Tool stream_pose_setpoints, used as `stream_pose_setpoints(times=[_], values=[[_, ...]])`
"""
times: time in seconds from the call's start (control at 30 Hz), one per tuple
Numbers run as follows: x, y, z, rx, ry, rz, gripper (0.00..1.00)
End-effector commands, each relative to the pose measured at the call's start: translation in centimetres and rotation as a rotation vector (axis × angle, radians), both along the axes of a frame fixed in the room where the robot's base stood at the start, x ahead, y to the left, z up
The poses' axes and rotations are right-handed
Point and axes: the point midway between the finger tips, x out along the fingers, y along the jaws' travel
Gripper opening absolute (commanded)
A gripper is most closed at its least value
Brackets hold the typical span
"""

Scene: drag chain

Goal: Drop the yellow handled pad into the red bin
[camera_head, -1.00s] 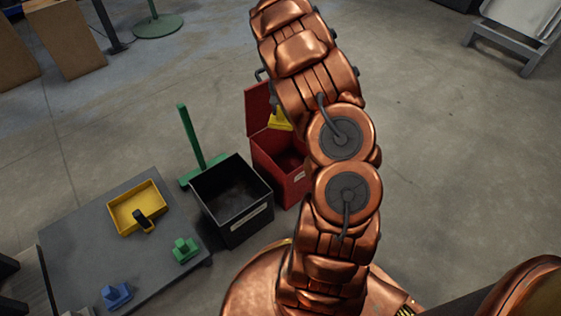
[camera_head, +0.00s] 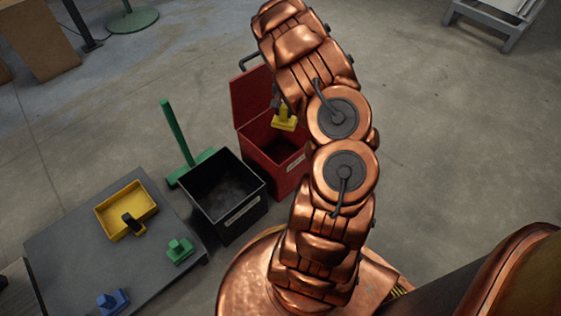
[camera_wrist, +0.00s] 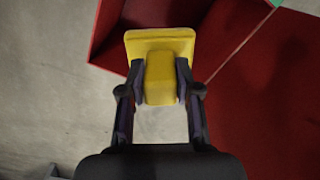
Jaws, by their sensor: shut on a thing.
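The yellow handled pad (camera_head: 285,120) hangs from my gripper over the opening of the red bin (camera_head: 293,183) in the head view. In the wrist view my gripper (camera_wrist: 163,95) is shut on the handle of the yellow pad (camera_wrist: 160,42), with a finger on each side. The red bin (camera_wrist: 205,14) lies beneath the pad in the wrist view, its lid raised. My arm hides the right part of the bin in the head view. The gap between pad and bin rim cannot be judged exactly.
A black bin (camera_head: 238,217) stands left of the red bin, with a green broom-like thing (camera_head: 177,135) behind it. A grey table (camera_head: 75,240) holds a yellow tray (camera_head: 103,222), a green handled pad (camera_head: 180,250) and a blue one (camera_head: 113,300).

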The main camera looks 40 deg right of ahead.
Motion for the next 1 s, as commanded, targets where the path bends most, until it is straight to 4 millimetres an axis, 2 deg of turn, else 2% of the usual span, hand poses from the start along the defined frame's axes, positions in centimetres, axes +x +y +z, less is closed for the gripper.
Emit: stream_pose_setpoints(times=[0.13, 0.4, 0.43, 0.7, 1.0], values=[[-0.04, -0.04, -1.03, 0.0, 0.001, 0.0, 0.0], [-0.09, -0.11, -1.06, -0.001, 0.0, -0.002, 0.0], [-0.08, -0.11, -1.06, -0.001, 0.0, -0.002, 0.33], [-0.08, -0.1, -1.06, -0.001, 0.0, -0.002, 0.62], [-0.06, -0.1, -1.0, -0.001, 0.0, -0.002, 0.62]])
